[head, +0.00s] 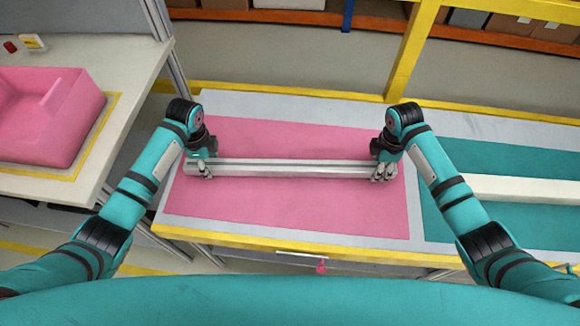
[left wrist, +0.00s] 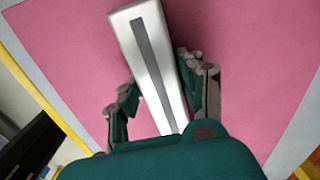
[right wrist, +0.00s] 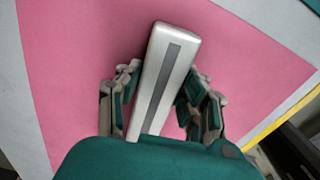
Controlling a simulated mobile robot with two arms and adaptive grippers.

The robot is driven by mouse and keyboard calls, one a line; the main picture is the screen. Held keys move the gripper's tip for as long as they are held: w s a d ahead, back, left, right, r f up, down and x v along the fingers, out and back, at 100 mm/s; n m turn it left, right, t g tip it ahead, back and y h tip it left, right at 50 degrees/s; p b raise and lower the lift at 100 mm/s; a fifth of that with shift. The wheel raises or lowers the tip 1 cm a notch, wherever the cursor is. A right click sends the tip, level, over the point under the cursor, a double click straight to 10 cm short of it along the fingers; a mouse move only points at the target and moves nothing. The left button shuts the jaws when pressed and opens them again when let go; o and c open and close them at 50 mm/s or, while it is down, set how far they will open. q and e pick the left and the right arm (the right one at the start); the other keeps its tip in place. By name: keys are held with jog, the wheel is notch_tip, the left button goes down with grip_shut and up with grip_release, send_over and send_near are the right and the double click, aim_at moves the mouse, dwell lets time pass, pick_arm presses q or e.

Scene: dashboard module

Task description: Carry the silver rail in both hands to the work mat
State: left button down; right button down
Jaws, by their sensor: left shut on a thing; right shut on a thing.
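The silver rail (head: 290,168) lies level from left to right across the pink work mat (head: 290,215) in the head view. I cannot tell whether it touches the mat or is held just above it. My left gripper (head: 204,170) is shut on the rail near its left end. My right gripper (head: 382,172) is shut on it near its right end. In the left wrist view the rail (left wrist: 150,60) runs between the two fingers, its end sticking out past them. In the right wrist view the rail (right wrist: 165,75) also sits between the fingers.
A teal mat (head: 470,215) with a white bar (head: 530,189) lies to the right on the same table. A pink bin (head: 45,115) stands on a separate table at the left. A yellow post (head: 410,55) rises behind the table. The pink mat's front part is bare.

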jog(key=shift+r, duration=0.1)
